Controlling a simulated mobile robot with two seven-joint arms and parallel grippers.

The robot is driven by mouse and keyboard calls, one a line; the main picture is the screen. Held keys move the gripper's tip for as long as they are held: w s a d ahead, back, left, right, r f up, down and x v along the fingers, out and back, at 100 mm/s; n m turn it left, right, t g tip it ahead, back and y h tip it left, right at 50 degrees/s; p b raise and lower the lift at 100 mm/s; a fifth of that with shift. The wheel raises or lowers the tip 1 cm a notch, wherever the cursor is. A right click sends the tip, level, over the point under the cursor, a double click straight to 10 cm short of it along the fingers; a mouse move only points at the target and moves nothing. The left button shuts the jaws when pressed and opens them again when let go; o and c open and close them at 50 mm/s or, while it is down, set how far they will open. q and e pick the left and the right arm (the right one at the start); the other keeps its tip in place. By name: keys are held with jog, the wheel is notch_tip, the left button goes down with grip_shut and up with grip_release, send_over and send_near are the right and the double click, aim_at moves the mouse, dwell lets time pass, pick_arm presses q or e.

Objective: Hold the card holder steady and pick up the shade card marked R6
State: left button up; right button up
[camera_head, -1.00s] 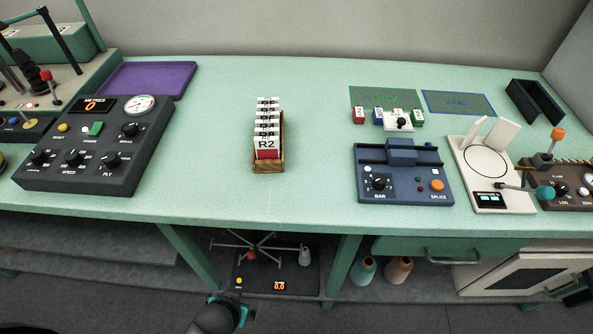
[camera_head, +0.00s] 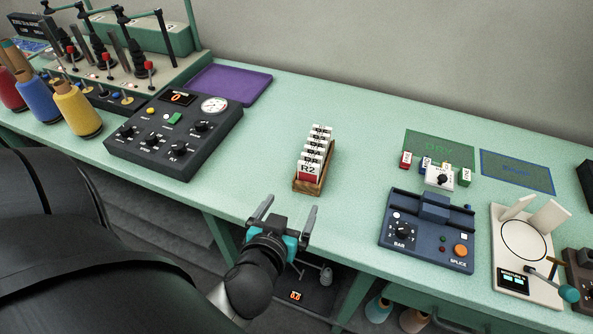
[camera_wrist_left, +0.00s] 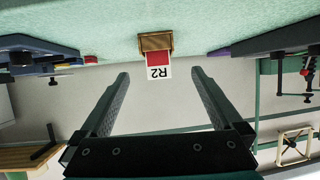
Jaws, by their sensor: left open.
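The wooden card holder (camera_head: 309,185) stands on the green table with several white shade cards in a row. The front card is marked R2 (camera_head: 310,171) and has a red lower part. The labels on the cards behind it are too small to read, so I cannot tell which is R6. My left gripper (camera_head: 287,215) is open and empty at the table's front edge, in front of the holder and apart from it. In the left wrist view the holder (camera_wrist_left: 156,42) and the R2 card lie beyond the open fingers (camera_wrist_left: 160,78). My right gripper is not in view.
A dark control box (camera_head: 172,140) and a purple tray (camera_head: 232,84) are left of the holder. A blue splice box (camera_head: 428,232) and a white scale (camera_head: 524,255) are to the right. Yarn cones (camera_head: 78,110) stand far left. The table around the holder is clear.

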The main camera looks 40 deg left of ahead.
aim_at(307, 178)
pick_arm(q)
jog(key=shift+w+d+r+t, duration=0.2)
jog(key=shift+w+t, duration=0.1)
jog(key=shift+t, duration=0.1)
jog(key=b+x, duration=0.1)
jog(key=x, duration=1.4)
jog(key=shift+f, duration=0.15)
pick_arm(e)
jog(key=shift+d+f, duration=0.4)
pick_arm(q)
jog(key=shift+s, duration=0.1)
jog(key=shift+c, duration=0.3)
jog(key=c, duration=1.2)
jog(key=o, duration=1.3)
jog(key=shift+c, duration=0.2)
